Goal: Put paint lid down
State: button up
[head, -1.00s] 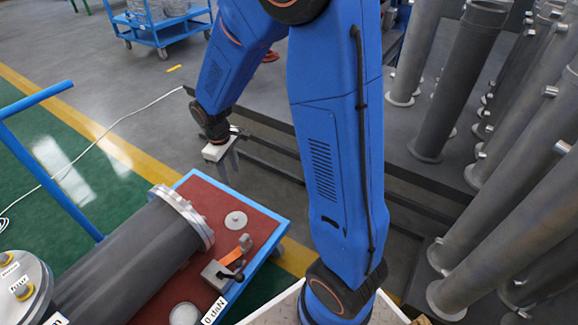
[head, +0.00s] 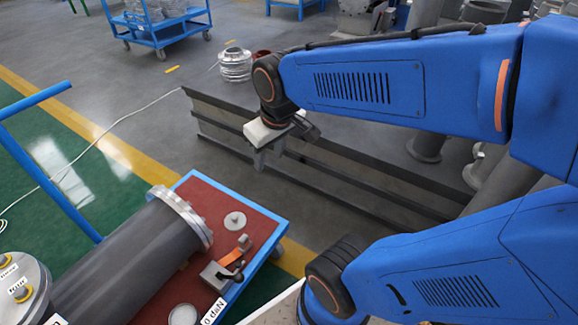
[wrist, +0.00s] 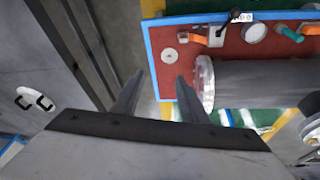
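A small pale grey round disc with a dark centre, which may be the paint lid (head: 235,221), lies flat on the red top of the blue-framed cart (head: 262,212). It also shows in the wrist view (wrist: 169,55), above and between my fingertips. My gripper (head: 262,160) is above the floor beyond the cart's upper right corner, apart from the disc. In the wrist view my gripper (wrist: 161,85) has its two fingers apart with nothing between them. A second pale round piece (head: 184,315) lies at the cart's near edge; I cannot tell whether it is a lid.
A grey flanged cylinder (head: 135,255) lies along the cart, close to the disc. A clamp with an orange part (head: 235,260) sits beside the disc. A long dark metal beam (head: 340,165) is behind my gripper. Upright grey pipes (head: 510,185) stand at the right.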

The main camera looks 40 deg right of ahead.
jog(key=s+r+m+t, duration=0.1)
jog(key=s+r, duration=0.1)
jog(key=s, duration=0.5)
jog(key=shift+s+d+m, duration=0.3)
jog(key=shift+s, duration=0.05)
jog(key=shift+a, duration=0.1)
